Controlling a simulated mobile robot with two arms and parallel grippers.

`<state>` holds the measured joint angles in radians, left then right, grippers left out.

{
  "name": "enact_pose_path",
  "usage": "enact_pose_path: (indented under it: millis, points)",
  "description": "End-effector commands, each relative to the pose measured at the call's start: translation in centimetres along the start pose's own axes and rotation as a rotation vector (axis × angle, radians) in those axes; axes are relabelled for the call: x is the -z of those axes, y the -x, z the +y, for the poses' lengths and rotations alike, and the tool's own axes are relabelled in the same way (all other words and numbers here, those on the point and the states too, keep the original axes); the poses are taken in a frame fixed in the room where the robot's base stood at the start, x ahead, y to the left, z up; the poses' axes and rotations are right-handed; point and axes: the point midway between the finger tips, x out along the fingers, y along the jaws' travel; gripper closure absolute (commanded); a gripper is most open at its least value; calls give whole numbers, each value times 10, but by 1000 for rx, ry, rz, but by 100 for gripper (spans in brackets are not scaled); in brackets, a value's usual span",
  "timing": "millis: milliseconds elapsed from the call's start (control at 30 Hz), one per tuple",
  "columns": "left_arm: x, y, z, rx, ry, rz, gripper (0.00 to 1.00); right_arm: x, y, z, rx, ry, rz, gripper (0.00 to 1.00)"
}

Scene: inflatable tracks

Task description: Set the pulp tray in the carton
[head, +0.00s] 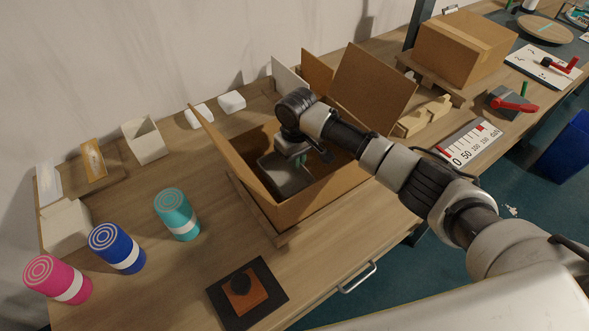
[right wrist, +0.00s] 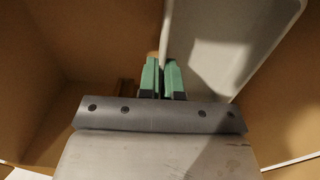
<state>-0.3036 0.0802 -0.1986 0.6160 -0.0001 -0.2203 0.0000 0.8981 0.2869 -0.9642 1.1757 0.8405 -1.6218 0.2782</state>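The open carton (head: 330,190) stands on the wooden workbench with its flaps raised. The grey-white pulp tray (head: 286,180) is inside the carton, partly hidden by my right gripper (head: 299,157). In the right wrist view the tray (right wrist: 222,40) is at upper right, between brown carton walls. The green fingertips of my right gripper (right wrist: 164,76) are close together, with the tray's thin edge between them. Whether the tray touches the carton floor cannot be told. My left gripper is not in view.
Pink, blue and teal cans (head: 177,214) stand at the left of the bench (head: 180,275). White boxes line the wall. A closed cardboard box (head: 462,48) and wooden blocks (head: 425,117) are right of the carton. A dark square pad (head: 262,312) lies in front.

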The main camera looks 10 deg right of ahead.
Motion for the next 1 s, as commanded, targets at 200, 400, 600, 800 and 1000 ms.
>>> enact_pose_path:
  millis: [200,400,600,800,1000]
  points:
    - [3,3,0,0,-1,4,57,0,-26,-1,0,-1,-1,100]
    - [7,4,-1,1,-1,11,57,0,-42,0,0,1,1,100]
    - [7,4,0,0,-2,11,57,0,-42,0,0,1,2,100]
    - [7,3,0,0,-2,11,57,0,-45,0,0,1,2,85]
    - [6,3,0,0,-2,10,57,0,-44,0,0,0,1,70]
